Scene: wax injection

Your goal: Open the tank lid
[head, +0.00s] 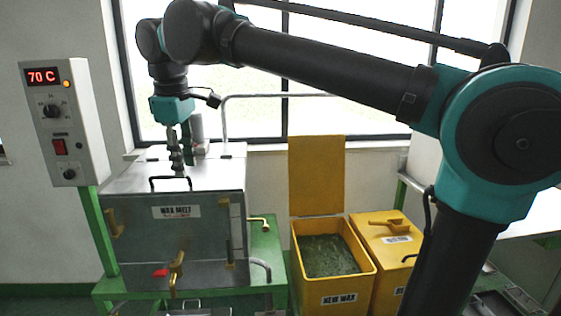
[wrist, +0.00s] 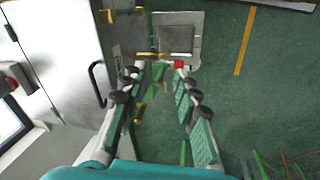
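The steel wax tank (head: 178,228), labelled WAX MELT, stands on a green frame. Its lid (head: 215,170) lies flat and closed. A black bar handle (head: 170,182) is at the lid's front edge. My gripper (head: 180,168) points down by the handle in the head view. In the wrist view my gripper (wrist: 164,68) has its two fingers apart with nothing between them. Any contact is hard to judge.
A control box (head: 62,120) reading 70 C stands left of the tank. A brass tap (head: 176,268) with a red lever is on the tank's front. An open yellow NEW WAX bin (head: 332,289) and a closed yellow bin (head: 392,262) stand right. A bent pipe (head: 223,112) rises behind.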

